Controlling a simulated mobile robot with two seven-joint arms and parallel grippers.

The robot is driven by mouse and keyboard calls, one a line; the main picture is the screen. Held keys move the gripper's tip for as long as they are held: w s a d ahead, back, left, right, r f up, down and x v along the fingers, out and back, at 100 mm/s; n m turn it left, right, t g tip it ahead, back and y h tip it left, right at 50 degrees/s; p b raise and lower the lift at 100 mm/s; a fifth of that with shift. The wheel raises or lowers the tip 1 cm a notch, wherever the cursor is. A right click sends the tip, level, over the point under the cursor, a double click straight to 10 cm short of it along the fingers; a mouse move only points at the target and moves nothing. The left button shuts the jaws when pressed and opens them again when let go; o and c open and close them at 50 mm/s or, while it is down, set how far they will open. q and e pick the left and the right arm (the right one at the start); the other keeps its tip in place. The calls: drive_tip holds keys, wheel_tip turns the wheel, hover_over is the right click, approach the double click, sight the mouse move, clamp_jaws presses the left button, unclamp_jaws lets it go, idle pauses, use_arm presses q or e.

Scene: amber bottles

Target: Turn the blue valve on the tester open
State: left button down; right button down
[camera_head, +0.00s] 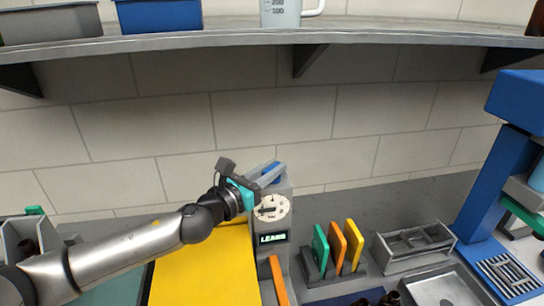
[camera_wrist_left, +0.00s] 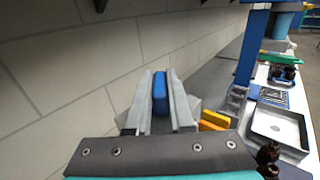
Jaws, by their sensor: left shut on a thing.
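The tester (camera_head: 270,238) is a grey box standing against the tiled wall, with a round pale dial on its front and a small lit display that seems to read "LEAKS". My left gripper (camera_head: 270,174) reaches in from the left over the tester's top. It is shut on the blue valve (camera_head: 276,165), mostly hidden by the fingers. In the left wrist view the blue valve (camera_wrist_left: 160,92) lies lengthwise between the two grey fingers. The valve's base is hidden. My right gripper is not in view.
A yellow mat (camera_head: 205,268) lies left of the tester. To its right stand a rack with green, orange and yellow plates (camera_head: 338,248), a grey divided tray (camera_head: 414,246) and a blue press (camera_head: 494,190). A shelf (camera_head: 300,36) runs above.

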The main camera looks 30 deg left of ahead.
use_arm(q)
drive_tip(key=y, duration=0.1)
drive_tip(key=n+y+p, duration=0.1)
drive_tip(key=n+y, duration=0.1)
drive_tip(key=shift+d+r+t, duration=0.15)
drive_tip(key=shift+r+t, duration=0.1)
drive_tip(key=shift+t, duration=0.05)
drive_tip(key=n+y+p, duration=0.1)
drive_tip(key=n+y, duration=0.1)
drive_tip(key=y, duration=0.1)
drive_tip(key=shift+f, duration=0.1)
drive_tip(key=n+g+y, duration=0.1)
drive_tip(key=n+y, duration=0.1)
drive_tip(key=y, duration=0.1)
drive_tip(key=n+g+y, duration=0.1)
drive_tip(key=n+y, duration=0.1)
drive_tip(key=y, duration=0.2)
drive_tip(key=shift+f+n, duration=0.15)
drive_tip(key=shift+n, duration=0.25)
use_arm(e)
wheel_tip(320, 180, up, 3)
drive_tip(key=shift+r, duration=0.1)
use_arm(q)
drive_tip(key=shift+n+g+y, duration=0.3)
drive_tip(key=shift+g+y, duration=0.2)
drive_tip(key=shift+y, duration=0.1)
drive_tip(key=c, duration=0.8)
unclamp_jaws()
